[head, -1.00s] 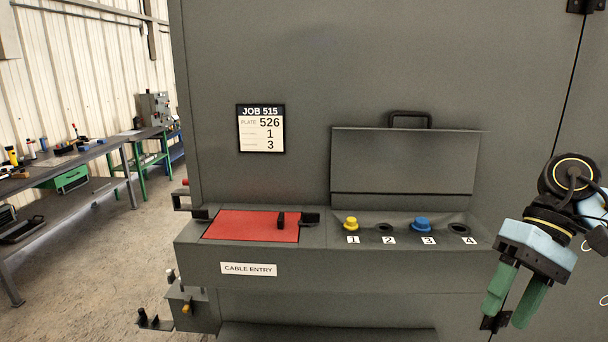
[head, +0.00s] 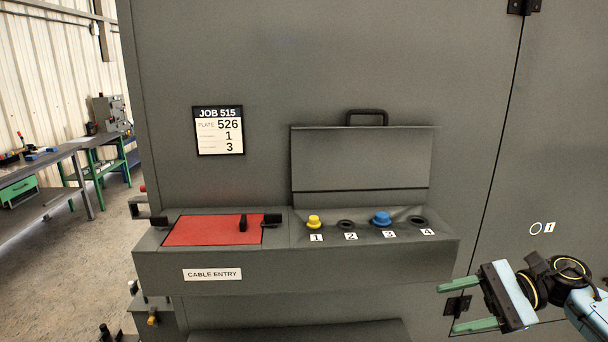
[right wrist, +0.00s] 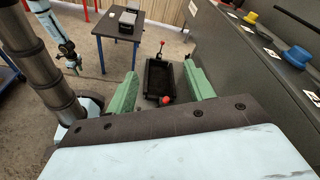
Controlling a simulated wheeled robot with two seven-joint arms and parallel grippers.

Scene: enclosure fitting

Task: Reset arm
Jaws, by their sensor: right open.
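My right gripper (head: 468,306) is at the lower right of the head view, to the right of the cable entry shelf. Its two green fingers are apart and point left, with nothing between them. In the right wrist view the open fingers (right wrist: 160,88) show with floor and a black tray beyond them. The right arm is bent in from the right edge, in front of the grey enclosure (head: 270,60). My left gripper is not in the head view. An arm of mine with a gripper (right wrist: 75,62) shows small at the upper left of the right wrist view; its jaws are too small to tell.
The shelf holds a red plate (head: 210,230), a yellow plug (head: 314,222) at 1 and a blue plug (head: 382,218) at 3. Holes 2 and 4 are empty. The lid (head: 360,165) is raised. A job card (head: 218,131) hangs above. A black tray (right wrist: 158,78) stands beyond the fingers.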

